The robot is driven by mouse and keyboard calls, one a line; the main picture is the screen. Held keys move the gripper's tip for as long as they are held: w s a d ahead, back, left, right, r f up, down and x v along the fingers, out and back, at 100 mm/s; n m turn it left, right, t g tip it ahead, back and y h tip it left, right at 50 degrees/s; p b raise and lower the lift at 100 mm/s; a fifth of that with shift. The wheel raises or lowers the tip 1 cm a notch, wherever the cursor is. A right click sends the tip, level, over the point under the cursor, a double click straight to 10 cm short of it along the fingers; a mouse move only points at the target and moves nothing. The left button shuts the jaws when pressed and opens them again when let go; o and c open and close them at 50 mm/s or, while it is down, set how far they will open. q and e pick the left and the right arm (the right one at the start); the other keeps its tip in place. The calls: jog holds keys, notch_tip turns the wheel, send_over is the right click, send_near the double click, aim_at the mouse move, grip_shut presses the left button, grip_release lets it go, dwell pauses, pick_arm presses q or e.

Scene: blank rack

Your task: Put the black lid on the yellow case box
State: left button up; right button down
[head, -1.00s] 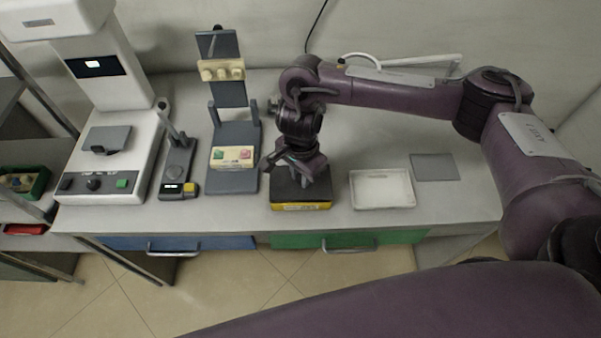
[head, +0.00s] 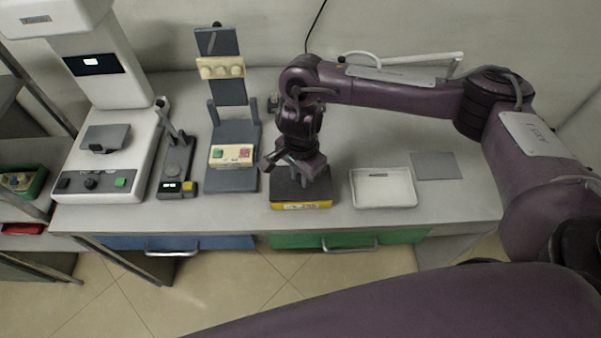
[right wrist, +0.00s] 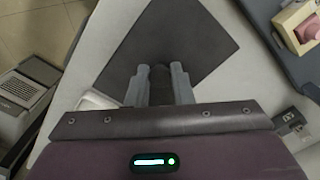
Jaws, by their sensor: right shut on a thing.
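The yellow case box (head: 301,205) sits on the table's front part, its yellow front wall showing. The black lid (head: 284,188) covers its top in the head view; whether it is fully seated I cannot tell. The lid also shows as a dark plate in the right wrist view (right wrist: 205,45). My right gripper (head: 302,178) is above the lid, pointing down. In the right wrist view its two fingers (right wrist: 160,82) are close together, shut on a dark grip on the lid. My left gripper is not in view.
A white tray (head: 382,203) stands right of the case box, with a flat grey plate (head: 434,166) beyond it. A dark stand with buttons (head: 232,178) and a small device (head: 177,170) stand to the left. A white machine (head: 101,165) is farther left.

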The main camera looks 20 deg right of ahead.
jog(key=shift+f+b, duration=0.45)
jog(key=shift+f, duration=0.05)
jog(key=c, duration=1.2)
grip_release()
jog(key=shift+r, duration=0.1)
jog(key=shift+r+p, duration=0.45)
jog(key=shift+r, duration=3.4)
